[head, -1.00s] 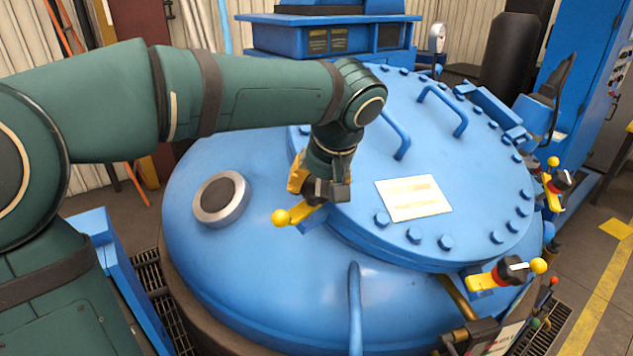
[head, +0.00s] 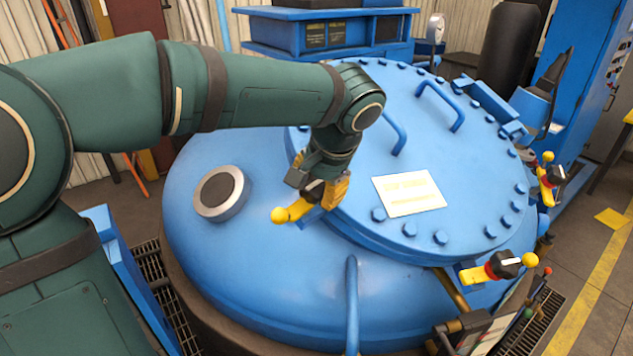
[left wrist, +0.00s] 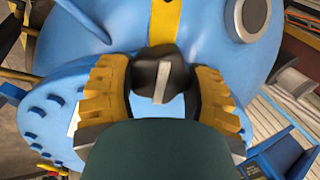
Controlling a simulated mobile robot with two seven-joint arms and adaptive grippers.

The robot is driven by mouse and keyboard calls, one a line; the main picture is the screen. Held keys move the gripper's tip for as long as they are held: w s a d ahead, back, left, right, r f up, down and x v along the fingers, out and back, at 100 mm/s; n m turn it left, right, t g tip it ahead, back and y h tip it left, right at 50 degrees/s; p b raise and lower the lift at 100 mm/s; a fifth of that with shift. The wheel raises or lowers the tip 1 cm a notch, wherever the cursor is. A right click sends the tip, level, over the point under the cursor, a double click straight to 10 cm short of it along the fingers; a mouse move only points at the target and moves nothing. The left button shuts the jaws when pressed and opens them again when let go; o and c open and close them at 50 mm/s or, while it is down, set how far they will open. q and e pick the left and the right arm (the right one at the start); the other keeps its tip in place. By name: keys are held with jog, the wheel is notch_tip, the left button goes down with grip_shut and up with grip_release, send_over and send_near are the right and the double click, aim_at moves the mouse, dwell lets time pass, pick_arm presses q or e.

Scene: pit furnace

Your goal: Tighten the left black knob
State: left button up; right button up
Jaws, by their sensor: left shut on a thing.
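The left black knob (head: 313,189) sits on a yellow lever with a ball end (head: 281,215) at the near left edge of the round blue lid (head: 330,225). My left gripper (head: 318,186) points down over this knob and is shut on it, partly hiding it. In the left wrist view the black knob (left wrist: 158,72), with a pale stripe on top, lies between the two yellow ribbed fingers of my left gripper (left wrist: 160,88). The yellow lever (left wrist: 165,20) runs away from it. My right gripper is not in view.
A second black knob (head: 503,264) on a yellow lever sits at the lid's front right, and another (head: 555,174) at the far right. Lid handles (head: 441,105), bolts and a white plate (head: 409,194) stand on the lid. A round port (head: 221,193) lies left of my gripper.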

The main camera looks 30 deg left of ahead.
pick_arm(q)
jog(key=shift+r, duration=0.1)
dwell(0.3)
jog(key=o, duration=1.2)
jog(key=v, duration=1.2)
jog(key=shift+s, duration=0.1)
